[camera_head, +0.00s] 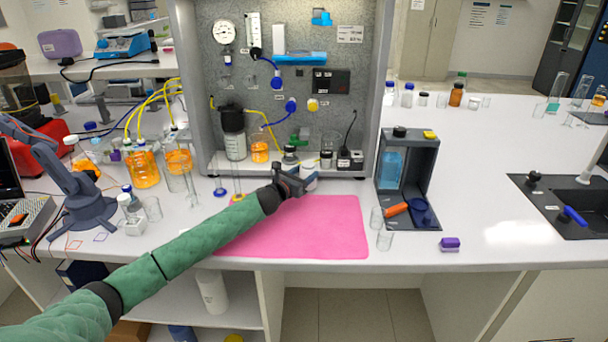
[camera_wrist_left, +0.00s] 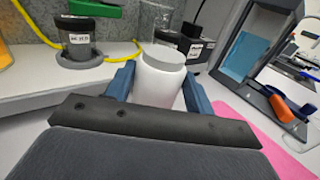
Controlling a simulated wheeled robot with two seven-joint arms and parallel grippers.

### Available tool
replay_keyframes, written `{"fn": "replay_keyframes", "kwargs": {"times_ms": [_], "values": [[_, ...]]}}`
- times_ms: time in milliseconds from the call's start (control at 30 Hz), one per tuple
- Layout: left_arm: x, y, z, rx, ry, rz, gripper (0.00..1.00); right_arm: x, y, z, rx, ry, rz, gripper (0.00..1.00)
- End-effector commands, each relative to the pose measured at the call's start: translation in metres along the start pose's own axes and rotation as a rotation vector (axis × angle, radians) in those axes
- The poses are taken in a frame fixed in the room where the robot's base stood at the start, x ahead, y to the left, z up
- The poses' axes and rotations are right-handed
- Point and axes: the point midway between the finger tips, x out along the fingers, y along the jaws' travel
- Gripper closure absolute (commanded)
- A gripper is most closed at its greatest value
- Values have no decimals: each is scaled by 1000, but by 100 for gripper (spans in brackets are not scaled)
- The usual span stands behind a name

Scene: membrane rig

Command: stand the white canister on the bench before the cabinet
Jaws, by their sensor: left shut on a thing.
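The white canister (camera_wrist_left: 158,84) with a grey lid stands upright between the blue fingers of my left gripper (camera_wrist_left: 158,90) in the left wrist view. The gripper is shut on it. In the head view the canister (camera_head: 310,172) shows partly behind my left gripper (camera_head: 302,182), at the front edge of the grey cabinet (camera_head: 184,60), above the back of the pink mat. Its base is hidden by the gripper, so I cannot tell whether it touches the white bench (camera_head: 480,215). My right gripper is not in view.
The pink mat (camera_head: 315,225) is clear. Inside the cabinet are dark jars (camera_head: 290,156) and an orange-filled beaker (camera_head: 260,152). Flasks (camera_head: 143,172) and a small blue-grey arm (camera_head: 85,190) stand left.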

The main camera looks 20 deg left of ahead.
Motion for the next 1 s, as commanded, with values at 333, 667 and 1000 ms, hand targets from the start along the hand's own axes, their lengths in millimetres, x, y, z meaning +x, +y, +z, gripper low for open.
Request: {"fn": "replay_keyframes", "kwargs": {"times_ms": [333,667,1000], "values": [[0,0,-5,0,-1,0,76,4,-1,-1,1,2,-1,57],[0,0,-11,1,-1,0,76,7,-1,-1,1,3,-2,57],[0,0,-11,0,0,0,21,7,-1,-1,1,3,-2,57]]}}
